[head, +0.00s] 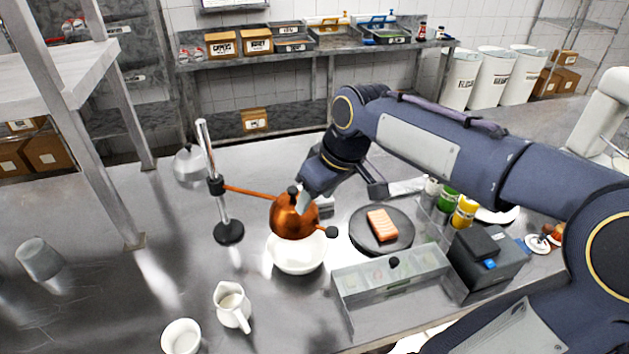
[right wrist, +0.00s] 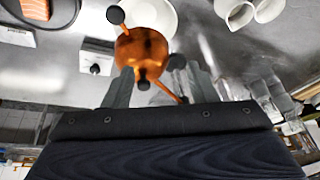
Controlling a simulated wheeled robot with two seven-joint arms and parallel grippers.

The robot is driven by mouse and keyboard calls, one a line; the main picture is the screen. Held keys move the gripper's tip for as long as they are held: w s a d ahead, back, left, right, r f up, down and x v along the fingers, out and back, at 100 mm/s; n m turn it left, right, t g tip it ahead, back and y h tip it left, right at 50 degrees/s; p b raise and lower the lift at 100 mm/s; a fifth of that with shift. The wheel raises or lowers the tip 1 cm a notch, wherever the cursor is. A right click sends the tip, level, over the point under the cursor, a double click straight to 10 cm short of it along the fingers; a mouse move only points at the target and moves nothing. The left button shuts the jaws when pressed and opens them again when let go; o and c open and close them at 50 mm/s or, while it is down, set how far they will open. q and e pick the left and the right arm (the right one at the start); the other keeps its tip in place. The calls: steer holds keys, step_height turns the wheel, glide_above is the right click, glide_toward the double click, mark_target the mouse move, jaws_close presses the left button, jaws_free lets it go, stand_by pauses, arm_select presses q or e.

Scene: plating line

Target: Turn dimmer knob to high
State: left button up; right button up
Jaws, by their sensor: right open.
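A copper lamp head (head: 295,216) with black knobs hangs over a white bowl (head: 298,252), joined by a copper arm to an upright stand (head: 222,190). In the right wrist view, a pale box with a dark round knob (right wrist: 95,69), apparently the dimmer, lies left of the copper lamp head (right wrist: 143,52). In the head view, my right gripper hides most of the box. My right gripper (head: 304,200) is at the lamp head. In the right wrist view its fingers (right wrist: 160,78) are apart, with the lamp head showing between them. I cannot tell contact. My left gripper is not in view.
A dark round plate (head: 362,240) with an orange slab (head: 382,224) is to the right. A white jug (head: 232,306) and cup (head: 181,337) are in front. The counter's left side is mostly clear.

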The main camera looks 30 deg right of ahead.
steer(key=w+d+f+n+g, duration=0.1)
steer(key=w+d, duration=0.2)
steer(key=w, duration=0.3)
steer(key=w+d+f+n+h+p, duration=0.1)
steer(key=w+d, duration=0.2)
steer(key=w, duration=0.3)
steer(key=w+d+f+n+g, duration=0.1)
steer(key=w+d, duration=0.2)
steer(key=w, duration=0.3)
steer(key=shift+g+h, duration=0.3)
steer(key=shift+g, duration=0.6)
steer(key=w+d+f, duration=0.2)
steer(key=f, duration=0.1)
steer(key=w+d+f, duration=0.2)
steer(key=f, duration=0.2)
steer(key=w+d+f, duration=0.2)
steer(key=f, duration=0.1)
steer(key=shift+d+f+p, duration=0.25)
steer(key=shift+p, duration=0.15)
steer(key=shift+f+p, duration=0.8)
steer(key=shift+f, duration=3.15)
steer(key=c, duration=1)
steer(key=shift+o, duration=0.2)
